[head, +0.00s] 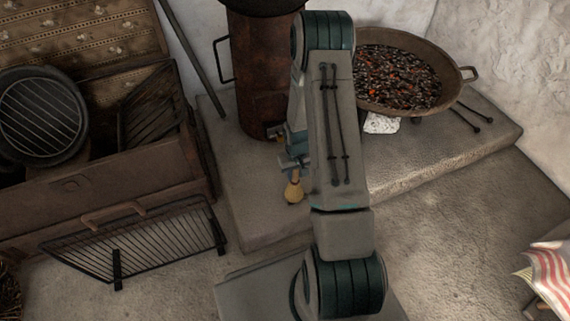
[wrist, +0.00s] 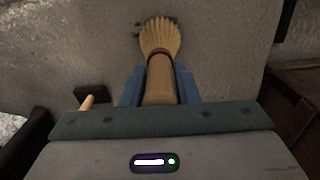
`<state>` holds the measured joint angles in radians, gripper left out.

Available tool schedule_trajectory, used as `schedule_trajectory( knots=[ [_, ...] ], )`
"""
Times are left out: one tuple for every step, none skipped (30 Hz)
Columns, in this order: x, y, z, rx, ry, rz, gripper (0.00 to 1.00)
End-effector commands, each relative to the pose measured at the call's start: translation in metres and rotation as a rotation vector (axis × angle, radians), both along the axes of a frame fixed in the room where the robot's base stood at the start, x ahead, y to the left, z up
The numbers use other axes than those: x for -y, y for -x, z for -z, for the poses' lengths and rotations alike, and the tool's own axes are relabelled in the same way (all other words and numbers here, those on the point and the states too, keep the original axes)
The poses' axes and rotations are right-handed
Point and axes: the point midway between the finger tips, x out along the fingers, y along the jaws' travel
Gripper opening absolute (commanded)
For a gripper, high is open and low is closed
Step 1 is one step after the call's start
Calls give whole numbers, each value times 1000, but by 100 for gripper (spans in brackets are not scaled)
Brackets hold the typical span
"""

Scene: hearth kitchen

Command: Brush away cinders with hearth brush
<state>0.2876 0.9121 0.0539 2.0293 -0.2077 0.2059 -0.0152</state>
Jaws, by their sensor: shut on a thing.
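The hearth brush (wrist: 160,45) has pale fanned bristles, a dark red band and a brown handle. In the wrist view my gripper (wrist: 160,88) is shut on the handle, with a blue finger at each side. In the head view the brush (head: 293,188) points toward the front edge of the stone hearth slab; my gripper (head: 291,158) is partly hidden by my arm. A few small dark bits, perhaps cinders (wrist: 139,28), lie by the bristles in the wrist view. I cannot tell whether the bristles touch the stone.
A rusty stove (head: 258,90) and a pan of glowing embers (head: 420,98) stand on the hearth slab (head: 255,215). An open chest (head: 85,205) and black grate (head: 140,245) are at left. A dark-headed, wooden-handled tool (wrist: 90,95) shows in the wrist view.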

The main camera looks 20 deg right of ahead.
Motion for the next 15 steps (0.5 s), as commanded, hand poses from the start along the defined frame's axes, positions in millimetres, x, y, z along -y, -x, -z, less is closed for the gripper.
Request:
schedule_trajectory(
  knots=[
    [-4,0,0,0,0,0,5],
    [-6,0,0,0,1,1,5],
    [-9,0,0,0,1,3,5],
    [-10,0,0,0,1,5,5],
    [-12,0,0,0,1,7,5],
    [-15,1,0,1,1,9,5],
    [-17,1,0,1,1,10,5],
    [-19,1,0,1,1,11,5],
    [-22,1,0,1,1,13,5],
    [-24,1,0,1,1,15,5],
    [-24,1,-5,2,1,17,5],
    [-23,1,-11,2,1,17,5],
    [-23,2,1,-3,0,17,5],
    [-23,0,-7,2,1,18,5],
    [-23,0,-11,3,1,18,5]
  ],
)
